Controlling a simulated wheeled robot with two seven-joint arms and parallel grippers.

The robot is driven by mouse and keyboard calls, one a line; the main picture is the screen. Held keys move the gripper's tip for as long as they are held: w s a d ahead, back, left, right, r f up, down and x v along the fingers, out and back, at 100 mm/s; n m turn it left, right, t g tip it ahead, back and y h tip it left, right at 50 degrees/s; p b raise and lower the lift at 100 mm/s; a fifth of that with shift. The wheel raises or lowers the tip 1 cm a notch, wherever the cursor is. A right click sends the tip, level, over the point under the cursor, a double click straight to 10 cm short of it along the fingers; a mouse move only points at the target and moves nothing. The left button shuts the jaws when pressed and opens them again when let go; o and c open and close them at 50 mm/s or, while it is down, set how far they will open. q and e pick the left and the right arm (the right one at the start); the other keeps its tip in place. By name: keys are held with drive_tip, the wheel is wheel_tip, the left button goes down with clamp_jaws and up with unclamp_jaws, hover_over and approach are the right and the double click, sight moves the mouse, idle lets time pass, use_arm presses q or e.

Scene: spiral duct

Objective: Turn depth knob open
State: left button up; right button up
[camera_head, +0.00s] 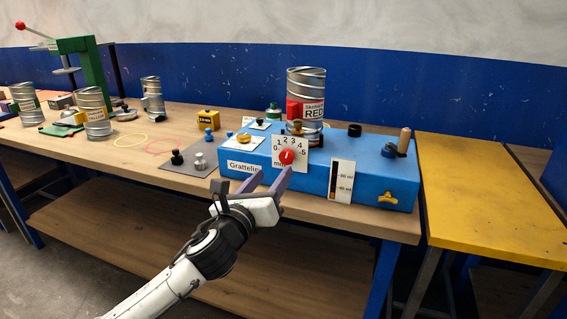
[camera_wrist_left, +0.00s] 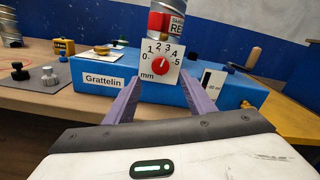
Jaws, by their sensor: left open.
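The depth knob is a round red knob (camera_head: 287,157) on a white dial plate (camera_head: 280,147) marked 0 to 5 and mm, on the front of the blue Grattelin box (camera_head: 315,178). In the left wrist view the red knob (camera_wrist_left: 160,67) shows a white pointer mark, roughly toward 3. My left gripper (camera_head: 268,182) is open and empty, in front of and just below the dial. In the left wrist view its two purple fingers (camera_wrist_left: 157,100) stand apart on either side below the knob, not touching it. My right gripper is not in view.
A spiral duct can (camera_head: 306,90) labelled RED stands on the box. A yellow wing knob (camera_head: 388,198) and a wood-handled crank (camera_head: 401,145) are at its right. A grey plate (camera_head: 188,158) with two small knobs lies left. A yellow table (camera_head: 480,190) stands right.

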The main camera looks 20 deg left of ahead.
sight(286, 158)
use_arm(q)
drive_tip(key=w, duration=0.8)
drive_tip(key=shift+w+d, duration=0.2)
drive_tip(key=shift+w, duration=0.2)
drive_tip(key=c, duration=1.1)
drive_tip(key=shift+o, duration=0.2)
drive_tip(key=shift+n, duration=0.3)
